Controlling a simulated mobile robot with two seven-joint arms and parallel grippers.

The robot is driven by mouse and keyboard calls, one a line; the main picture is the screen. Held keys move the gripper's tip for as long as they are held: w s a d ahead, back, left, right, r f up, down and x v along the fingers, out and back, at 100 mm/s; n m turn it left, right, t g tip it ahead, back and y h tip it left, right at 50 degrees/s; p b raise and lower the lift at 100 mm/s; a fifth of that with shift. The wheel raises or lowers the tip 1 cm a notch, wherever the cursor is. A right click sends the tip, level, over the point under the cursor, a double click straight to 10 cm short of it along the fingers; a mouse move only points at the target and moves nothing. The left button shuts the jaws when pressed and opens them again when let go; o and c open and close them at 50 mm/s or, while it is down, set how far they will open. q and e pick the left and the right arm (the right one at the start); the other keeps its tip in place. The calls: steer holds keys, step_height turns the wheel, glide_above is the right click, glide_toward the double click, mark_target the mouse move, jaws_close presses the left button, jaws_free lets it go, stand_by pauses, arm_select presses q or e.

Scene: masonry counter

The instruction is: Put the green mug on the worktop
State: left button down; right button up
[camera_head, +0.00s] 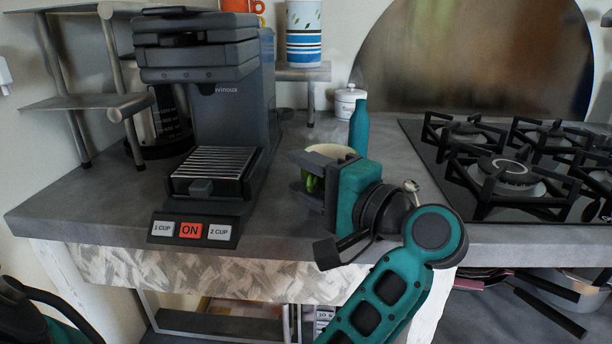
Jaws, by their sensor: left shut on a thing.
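My left gripper (318,172) is shut on the green mug (312,184), over the front part of the grey worktop (277,205), right of the coffee machine. The gripper's fingers and body hide most of the mug. A strip of its green side and its pale rim (332,150) show. The mug looks about upright. I cannot tell whether its base touches the worktop. My right gripper is not in view.
The coffee machine (238,110) stands on the left. A gas hob (430,150) is on the right. Bare worktop lies between machine and gripper. A striped cup (304,45) stands on the shelf.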

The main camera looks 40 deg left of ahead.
arm_select(q)
steer(key=shift+f, duration=0.2)
steer(key=c, duration=1)
jaws_free()
steer(key=o, duration=0.4)
steer(key=shift+o, duration=0.2)
steer(key=shift+r, duration=0.1)
